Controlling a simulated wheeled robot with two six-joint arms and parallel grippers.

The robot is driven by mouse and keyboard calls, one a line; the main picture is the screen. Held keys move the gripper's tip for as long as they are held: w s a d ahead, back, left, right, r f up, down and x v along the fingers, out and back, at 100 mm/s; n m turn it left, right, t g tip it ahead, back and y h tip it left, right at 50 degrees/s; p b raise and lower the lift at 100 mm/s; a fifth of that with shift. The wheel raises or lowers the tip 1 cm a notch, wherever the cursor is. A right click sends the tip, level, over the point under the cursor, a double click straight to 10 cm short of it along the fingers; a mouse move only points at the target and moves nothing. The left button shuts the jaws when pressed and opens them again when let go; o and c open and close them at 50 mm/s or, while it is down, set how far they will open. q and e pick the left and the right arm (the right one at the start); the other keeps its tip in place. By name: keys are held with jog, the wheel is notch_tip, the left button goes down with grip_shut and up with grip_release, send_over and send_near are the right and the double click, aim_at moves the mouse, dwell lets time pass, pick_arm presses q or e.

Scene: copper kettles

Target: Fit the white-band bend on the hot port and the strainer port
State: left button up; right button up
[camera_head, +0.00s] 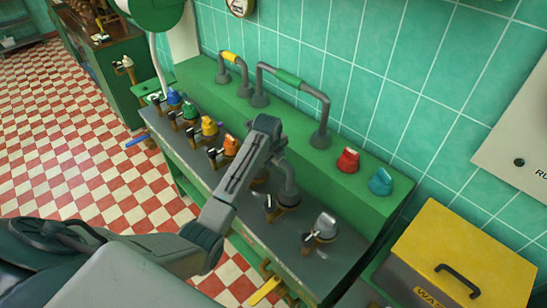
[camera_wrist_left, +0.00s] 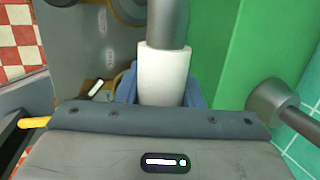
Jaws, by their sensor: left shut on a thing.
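My left gripper (camera_wrist_left: 163,95) is shut on the white-band bend; its blue pads sit either side of the white band (camera_wrist_left: 164,72) in the left wrist view. The grey tube (camera_wrist_left: 167,22) runs on past the band. In the head view the bend (camera_head: 289,178) shows as a grey pipe beside my arm, its visible end down at a front-row fitting. I cannot tell whether it is seated. My arm hides the band and my gripper's fingers there. I cannot tell which fittings are the hot and strainer ports. My right gripper is not in view.
A yellow-band bend (camera_head: 231,62) and a green-band bend (camera_head: 293,80) stand on the green step. Blue, green, yellow and orange (camera_head: 230,145) caps line the front row. A grey-topped fitting (camera_head: 324,226) stands right. Red (camera_head: 347,162) and teal (camera_head: 380,182) caps and a yellow bin (camera_head: 462,255) are farther right.

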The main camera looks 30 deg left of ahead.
pick_arm(q)
jog(key=shift+f, duration=0.25)
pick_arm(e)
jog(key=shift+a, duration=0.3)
pick_arm(q)
jog(key=o, duration=1.1)
jog(key=shift+s+f, duration=0.1)
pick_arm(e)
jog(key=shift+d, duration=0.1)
pick_arm(q)
jog(key=shift+r, duration=0.2)
jog(key=shift+b+v, duration=1.85)
jog(key=shift+v, duration=3.45)
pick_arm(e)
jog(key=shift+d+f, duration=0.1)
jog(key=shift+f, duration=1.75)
pick_arm(q)
jog(key=shift+d+f, duration=0.1)
